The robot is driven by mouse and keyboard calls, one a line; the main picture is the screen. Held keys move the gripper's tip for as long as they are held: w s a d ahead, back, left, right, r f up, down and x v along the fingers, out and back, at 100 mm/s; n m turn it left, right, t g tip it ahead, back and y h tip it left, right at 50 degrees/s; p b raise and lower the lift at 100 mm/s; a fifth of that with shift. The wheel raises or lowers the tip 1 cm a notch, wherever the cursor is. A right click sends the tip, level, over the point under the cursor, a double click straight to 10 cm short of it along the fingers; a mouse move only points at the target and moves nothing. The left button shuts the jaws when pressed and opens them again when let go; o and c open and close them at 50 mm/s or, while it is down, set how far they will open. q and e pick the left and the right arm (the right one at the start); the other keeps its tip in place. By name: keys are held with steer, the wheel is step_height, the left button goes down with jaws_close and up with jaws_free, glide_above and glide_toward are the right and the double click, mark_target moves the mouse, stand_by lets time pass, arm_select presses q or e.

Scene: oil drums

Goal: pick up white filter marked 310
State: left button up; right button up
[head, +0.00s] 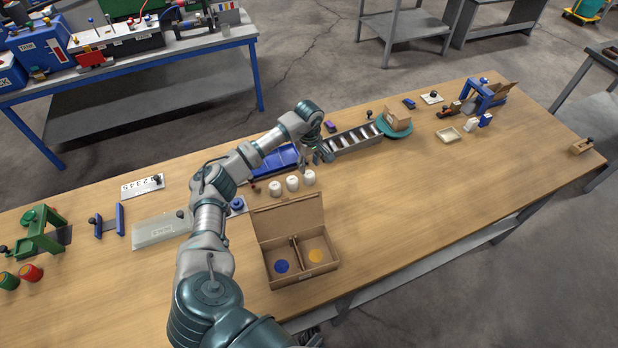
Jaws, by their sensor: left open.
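Three small white cylinders stand in a row on the wooden table behind the open cardboard box: a left one (275,188), a middle one (292,183) and a right one (309,178). They look like filters, but any number on them is too small to read. My left gripper (318,157) is open and empty, just above and behind the right cylinder, with its fingers pointing down.
The cardboard box (262,268) has two compartments, with a blue and a yellow disc. A blue tray (270,163) and a grey slotted rack (352,141) lie behind the cylinders. The table's right-front area is clear.

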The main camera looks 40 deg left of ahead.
mark_target(310, 173)
arm_select(q)
steer(key=shift+s+d+f, duration=0.1)
steer(key=shift+d+f, duration=0.1)
steer(key=shift+f, duration=0.35)
step_height(310, 173, down, 5)
steer(key=shift+s+a+r+p, duration=0.1)
steer(key=shift+s+p, duration=0.05)
steer(key=shift+p, duration=0.15)
steer(key=shift+a+f, duration=0.1)
steer(key=shift+f, duration=0.15)
arm_select(e)
steer(key=shift+s+a+f, duration=0.15)
steer(key=shift+s+f, duration=0.05)
steer(key=shift+s, duration=0.65)
arm_select(q)
steer(key=shift+d+r, duration=0.2)
steer(key=shift+d, duration=0.2)
steer(key=c, duration=0.8)
arm_select(e)
steer(key=shift+d, duration=0.25)
